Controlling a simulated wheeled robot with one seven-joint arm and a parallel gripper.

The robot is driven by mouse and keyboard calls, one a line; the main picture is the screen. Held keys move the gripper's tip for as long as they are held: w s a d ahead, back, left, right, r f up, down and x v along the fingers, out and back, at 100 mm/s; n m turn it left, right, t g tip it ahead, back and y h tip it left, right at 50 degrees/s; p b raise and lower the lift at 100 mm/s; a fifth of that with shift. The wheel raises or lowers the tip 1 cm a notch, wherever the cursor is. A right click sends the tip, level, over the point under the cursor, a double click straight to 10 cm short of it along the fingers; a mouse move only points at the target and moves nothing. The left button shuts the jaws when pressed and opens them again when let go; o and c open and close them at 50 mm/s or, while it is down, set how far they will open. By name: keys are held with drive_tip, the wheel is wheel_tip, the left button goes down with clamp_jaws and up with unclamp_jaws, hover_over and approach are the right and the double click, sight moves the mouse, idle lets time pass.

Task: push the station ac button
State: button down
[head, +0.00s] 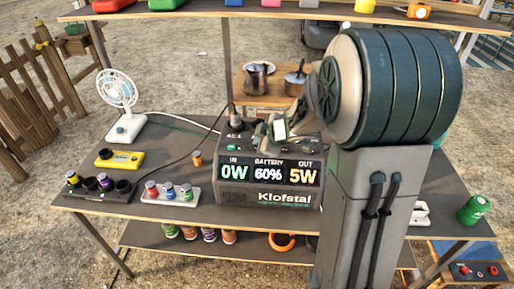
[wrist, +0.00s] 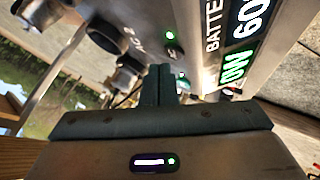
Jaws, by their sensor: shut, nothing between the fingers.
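The power station (head: 268,197) stands on the table, a grey box with a screen reading IN 0W, BATTERY 60%, OUT 5W. Its top panel shows close up in the wrist view (wrist: 190,22), with dark round sockets, an AC 2 label and small green lights. My gripper (head: 259,132) is over the station's top, coming in from the right. In the wrist view its fingers (wrist: 162,82) are together and empty, pointing at the panel close to an AC label and a lit spot. The fingers hide part of the panel there. I cannot tell whether they touch the AC button.
A white fan (head: 118,90), a yellow device (head: 120,159) and a rack of small jars (head: 170,193) stand left of the station. A cable runs from a plug (head: 238,117) in the station. A green can (head: 474,209) stands far right. Pots (head: 256,76) stand behind.

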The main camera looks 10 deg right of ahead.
drive_tip(key=shift+f, duration=0.1)
idle(0.3)
drive_tip(key=shift+f, duration=0.35)
drive_tip(key=shift+f+b, duration=0.2)
drive_tip(key=shift+b, duration=0.1)
drive_tip(key=shift+r, duration=0.1)
idle(0.3)
drive_tip(key=shift+r+p, duration=0.55)
drive_tip(key=shift+p, duration=0.3)
wheel_tip(320, 180, up, 6)
drive_tip(key=p, duration=0.7)
drive_tip(key=shift+a, duration=0.1)
